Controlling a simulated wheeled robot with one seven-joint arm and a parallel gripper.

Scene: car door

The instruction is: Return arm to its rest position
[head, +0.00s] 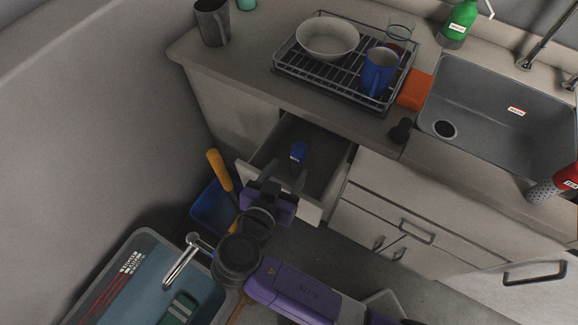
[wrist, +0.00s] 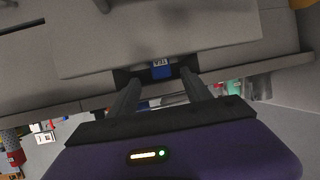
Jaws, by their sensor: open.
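My gripper (head: 283,178) is open and empty, with its two dark fingers pointing at an open drawer (head: 325,158) below the counter. In the wrist view the fingers of my gripper (wrist: 158,85) stand apart with nothing held between them. A small blue item (head: 299,151) with a white label lies inside the drawer, beyond the fingertips. The blue item also shows in the wrist view (wrist: 161,70), apart from the fingers. My purple arm reaches up from the bottom of the head view.
A dish rack (head: 345,75) holds a bowl and a blue mug on the counter, left of the sink (head: 500,110). A blue bin (head: 208,212) with a yellow-orange handle stands left of my gripper. A grey-blue tub (head: 140,280) with a metal bar is at lower left.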

